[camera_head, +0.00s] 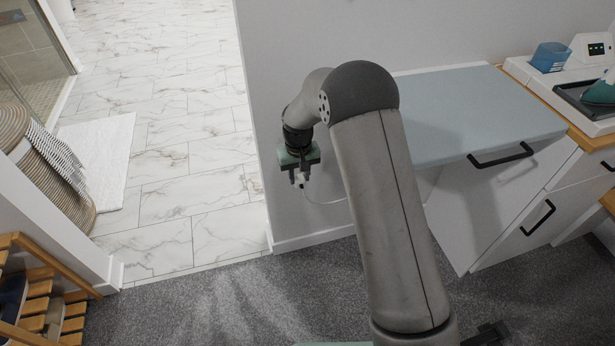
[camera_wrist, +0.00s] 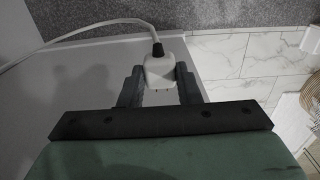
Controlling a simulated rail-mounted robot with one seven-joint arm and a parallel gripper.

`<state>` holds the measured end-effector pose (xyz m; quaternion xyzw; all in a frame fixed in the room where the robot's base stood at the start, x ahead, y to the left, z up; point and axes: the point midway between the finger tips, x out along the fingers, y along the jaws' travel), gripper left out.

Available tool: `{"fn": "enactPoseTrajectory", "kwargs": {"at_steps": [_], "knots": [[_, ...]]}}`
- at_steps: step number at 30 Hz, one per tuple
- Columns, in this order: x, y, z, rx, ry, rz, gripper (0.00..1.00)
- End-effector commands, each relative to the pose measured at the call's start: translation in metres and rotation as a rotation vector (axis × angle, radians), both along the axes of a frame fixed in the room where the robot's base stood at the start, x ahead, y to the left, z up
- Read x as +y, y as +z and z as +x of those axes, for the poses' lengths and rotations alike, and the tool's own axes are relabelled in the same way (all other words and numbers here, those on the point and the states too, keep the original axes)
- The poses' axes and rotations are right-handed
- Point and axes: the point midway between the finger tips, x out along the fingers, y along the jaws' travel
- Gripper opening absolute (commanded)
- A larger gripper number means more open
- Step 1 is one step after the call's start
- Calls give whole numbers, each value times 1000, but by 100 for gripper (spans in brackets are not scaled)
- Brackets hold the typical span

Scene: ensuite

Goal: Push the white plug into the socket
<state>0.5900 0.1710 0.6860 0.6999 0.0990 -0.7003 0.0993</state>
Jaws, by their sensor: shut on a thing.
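The white plug (camera_wrist: 158,71) is between the two dark fingers of my gripper (camera_wrist: 159,78) in the wrist view. The fingers are shut on its sides. Its metal prongs show, bare, at the lower edge of its body in that view. A white cable (camera_wrist: 95,29) leaves its other end through a dark collar and runs left. In the head view, my gripper (camera_head: 299,180) points down beside the light wall, near the wall's left end. The plug is tiny there, and a loop of cable (camera_head: 328,202) hangs right of it. I see no socket in either view.
A cabinet with a blue-grey top (camera_head: 465,112) stands right of my arm. Grey carpet (camera_head: 230,300) lies below, and a marble-tiled floor (camera_head: 185,130) extends past the wall's end. A slatted wooden rack (camera_head: 40,300) is at lower left.

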Motion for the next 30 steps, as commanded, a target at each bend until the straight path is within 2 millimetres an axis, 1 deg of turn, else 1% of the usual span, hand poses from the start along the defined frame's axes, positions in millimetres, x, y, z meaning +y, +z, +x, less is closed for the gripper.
{"fn": "enactPoseTrajectory", "kwargs": {"at_steps": [8,11,24,30], "knots": [[-1,1,0,-1,-2,0,7],[1,0,6,-1,-2,0,7],[12,0,44,-1,-2,0,7],[14,1,53,-1,-2,0,7]]}}
